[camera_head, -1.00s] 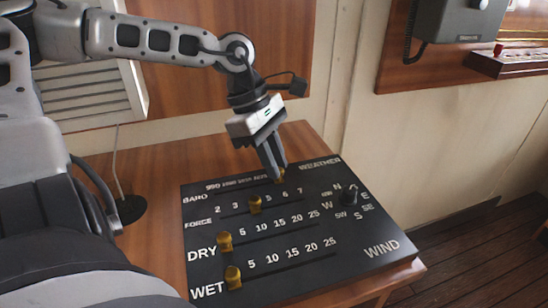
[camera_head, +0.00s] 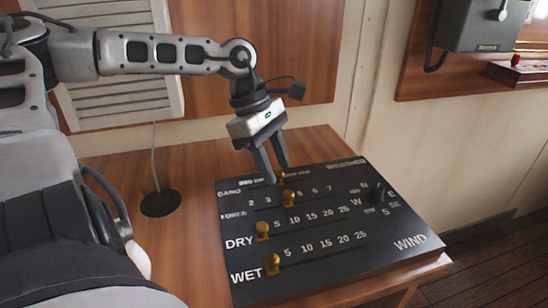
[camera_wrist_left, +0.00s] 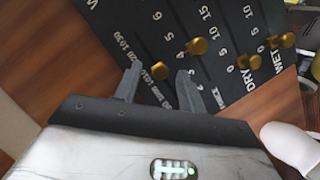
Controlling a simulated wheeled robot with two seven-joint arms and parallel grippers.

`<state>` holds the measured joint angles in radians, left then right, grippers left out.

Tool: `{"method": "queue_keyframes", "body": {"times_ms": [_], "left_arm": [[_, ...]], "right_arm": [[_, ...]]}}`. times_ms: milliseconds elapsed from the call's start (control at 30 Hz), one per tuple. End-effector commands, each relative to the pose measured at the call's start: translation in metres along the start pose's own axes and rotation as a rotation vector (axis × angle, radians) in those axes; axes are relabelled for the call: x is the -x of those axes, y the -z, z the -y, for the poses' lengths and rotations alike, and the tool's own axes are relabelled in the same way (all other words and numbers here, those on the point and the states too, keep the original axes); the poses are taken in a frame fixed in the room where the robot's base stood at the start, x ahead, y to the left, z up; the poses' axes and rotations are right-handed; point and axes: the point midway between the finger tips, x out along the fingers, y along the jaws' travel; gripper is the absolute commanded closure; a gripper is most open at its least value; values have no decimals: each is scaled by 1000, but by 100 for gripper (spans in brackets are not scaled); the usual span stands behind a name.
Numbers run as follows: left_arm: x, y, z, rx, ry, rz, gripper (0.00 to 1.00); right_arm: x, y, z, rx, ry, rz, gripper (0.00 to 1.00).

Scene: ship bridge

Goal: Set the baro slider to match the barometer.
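The black weather panel (camera_head: 330,262) lies on a wooden desk. Its BARO row is at the back, with a small brass baro slider knob (camera_head: 281,177) along it. My left gripper (camera_head: 277,175) points down at that knob, its two fingers spread apart. In the left wrist view the baro knob (camera_wrist_left: 160,71) shows between the open fingers (camera_wrist_left: 157,80); I cannot tell whether either touches it. The scale digits by the knob are partly hidden and too small to read surely. No barometer is in view. My right gripper is not in view.
Brass knobs for FORCE (camera_head: 289,198), DRY (camera_head: 262,230) and WET (camera_head: 272,263) stand in nearer rows. A black WIND knob (camera_head: 376,191) is at the right. A dark round base with a cord (camera_head: 160,203) stands on the desk. A grey wall box (camera_head: 482,25) hangs at upper right.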

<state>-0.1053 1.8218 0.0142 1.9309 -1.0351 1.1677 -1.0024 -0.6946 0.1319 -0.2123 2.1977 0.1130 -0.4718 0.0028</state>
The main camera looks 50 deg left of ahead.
Motion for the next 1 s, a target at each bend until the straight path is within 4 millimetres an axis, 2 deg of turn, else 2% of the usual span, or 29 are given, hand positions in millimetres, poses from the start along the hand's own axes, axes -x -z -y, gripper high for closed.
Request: {"method": "queue_keyframes", "body": {"times_ms": [233,367,467,800,1000], "left_arm": [[2,0,0,0,0,0,60],[14,-1,-1,0,-5,2,60],[31,-2,-1,-1,-6,5,60],[113,0,-1,2,-4,1,60],[147,0,-1,1,-2,0,60]], "right_arm": [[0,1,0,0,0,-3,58],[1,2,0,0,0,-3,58],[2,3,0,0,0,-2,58],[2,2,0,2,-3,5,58],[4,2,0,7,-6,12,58]]}}
